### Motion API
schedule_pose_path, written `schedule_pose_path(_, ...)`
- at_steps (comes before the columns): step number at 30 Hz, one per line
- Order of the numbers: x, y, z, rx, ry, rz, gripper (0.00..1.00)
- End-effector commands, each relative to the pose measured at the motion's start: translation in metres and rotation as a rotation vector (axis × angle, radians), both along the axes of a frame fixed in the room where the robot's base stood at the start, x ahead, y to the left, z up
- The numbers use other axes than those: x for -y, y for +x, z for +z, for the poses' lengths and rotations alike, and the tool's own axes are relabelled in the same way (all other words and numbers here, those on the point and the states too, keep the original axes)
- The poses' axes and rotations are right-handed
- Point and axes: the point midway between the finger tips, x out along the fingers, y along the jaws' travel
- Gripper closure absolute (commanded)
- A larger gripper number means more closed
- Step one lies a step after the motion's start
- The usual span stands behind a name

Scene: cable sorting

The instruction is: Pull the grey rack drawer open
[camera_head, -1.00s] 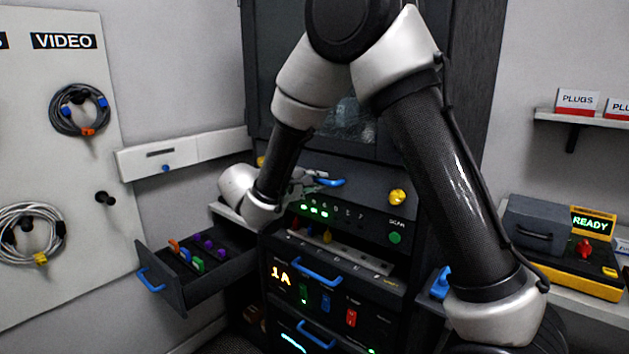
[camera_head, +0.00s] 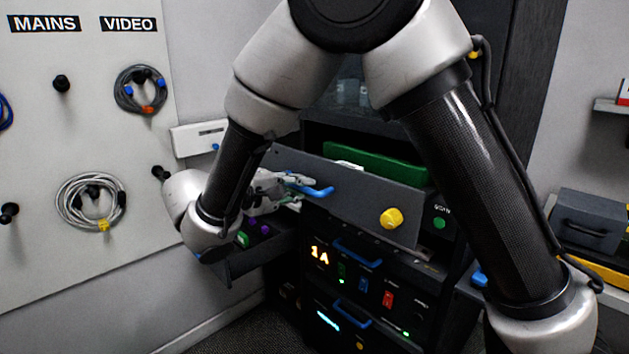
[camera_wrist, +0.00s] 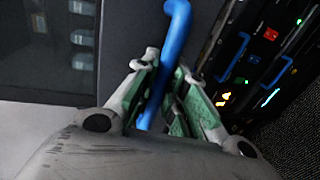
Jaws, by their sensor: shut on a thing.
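The grey rack drawer (camera_head: 350,199) stands pulled out from the rack, its front panel forward of the units below. A green item (camera_head: 375,163) shows inside it behind the front. A blue handle (camera_head: 318,191) and a yellow knob (camera_head: 392,218) are on the front. My gripper (camera_head: 297,186) is at the left end of the blue handle. In the wrist view my gripper (camera_wrist: 165,95) is shut on the blue handle (camera_wrist: 175,45), which passes between the green-padded fingers. The rear of the drawer is hidden by my arm and the front panel.
Below are rack units with blue handles (camera_head: 357,252) and lit indicators. A lower side drawer (camera_head: 245,262) with coloured plugs stands open at left, partly behind my arm. A wall board (camera_head: 60,160) with hanging cables is at left. A dark box (camera_head: 590,220) is at right.

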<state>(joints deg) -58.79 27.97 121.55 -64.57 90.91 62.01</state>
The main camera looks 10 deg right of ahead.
Motion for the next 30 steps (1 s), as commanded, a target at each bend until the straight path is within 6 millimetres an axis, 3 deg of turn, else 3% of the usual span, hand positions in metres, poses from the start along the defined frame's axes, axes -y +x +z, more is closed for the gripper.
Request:
schedule_pose_path(7, -0.017, -0.013, -0.001, -0.002, -0.001, -0.002, 1.00)
schedule_pose_path(20, -0.020, -0.015, -0.001, -0.002, -0.001, -0.002, 1.00)
schedule_pose_path(21, -0.020, -0.015, -0.001, -0.002, -0.001, -0.002, 0.83)
schedule_pose_path(24, -0.020, -0.015, -0.001, -0.002, 0.000, -0.002, 0.65)
schedule_pose_path(30, -0.020, -0.015, 0.000, -0.002, 0.000, -0.002, 0.65)
